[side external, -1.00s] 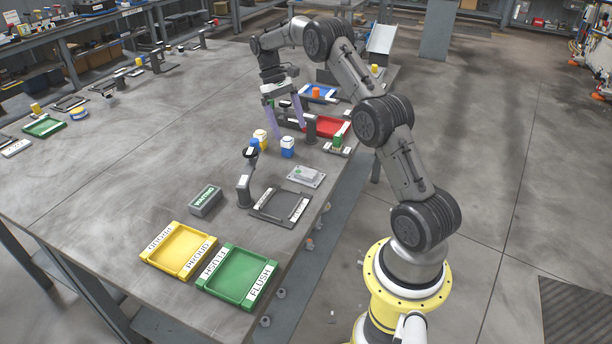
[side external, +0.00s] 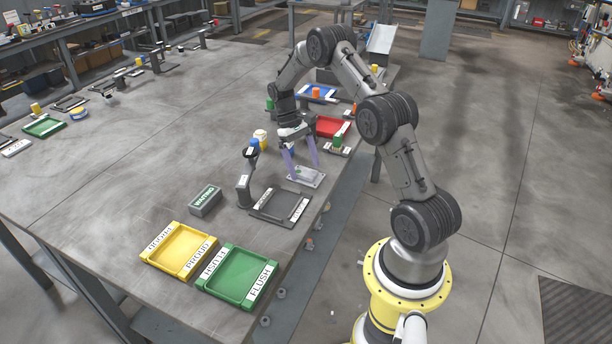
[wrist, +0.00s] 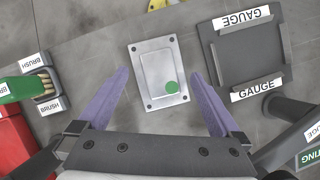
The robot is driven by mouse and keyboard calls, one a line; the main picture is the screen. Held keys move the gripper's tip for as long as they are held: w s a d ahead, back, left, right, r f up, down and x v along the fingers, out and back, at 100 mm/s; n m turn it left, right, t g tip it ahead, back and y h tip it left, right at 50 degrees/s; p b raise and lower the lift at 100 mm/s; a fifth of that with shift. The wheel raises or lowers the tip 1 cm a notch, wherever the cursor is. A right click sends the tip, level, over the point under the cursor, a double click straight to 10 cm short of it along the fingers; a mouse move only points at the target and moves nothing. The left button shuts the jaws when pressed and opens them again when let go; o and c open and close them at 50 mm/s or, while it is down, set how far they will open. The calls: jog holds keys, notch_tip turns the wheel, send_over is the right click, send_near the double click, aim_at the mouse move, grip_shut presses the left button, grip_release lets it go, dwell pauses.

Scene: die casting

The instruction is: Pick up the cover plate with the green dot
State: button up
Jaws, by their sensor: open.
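The cover plate (wrist: 153,62) is a light grey rectangular plate with corner holes and a raised middle. A green dot (wrist: 172,88) sits near one corner of the raised part. In the side external view the plate (side external: 308,177) lies flat on the grey table near its right edge. My gripper (wrist: 150,85) is open, with its two purple fingers wide apart. The fingertips show on either side of the plate's near end in the wrist view. In the side external view my gripper (side external: 304,170) is just above the plate, which the fingers partly overlap.
A dark gauge frame (wrist: 242,50) lies to the plate's right in the wrist view. A brush holder (wrist: 44,90) and red tray (wrist: 15,135) are at left. In the side external view, yellow (side external: 180,228) and green (side external: 238,252) trays stand at the near end. A dark post (side external: 246,180) stands beside the gauge.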

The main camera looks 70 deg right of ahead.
jog(key=shift+s+a+f, duration=0.1)
jog(key=shift+s+f, duration=0.1)
jog(key=shift+f, duration=0.35)
grip_shut()
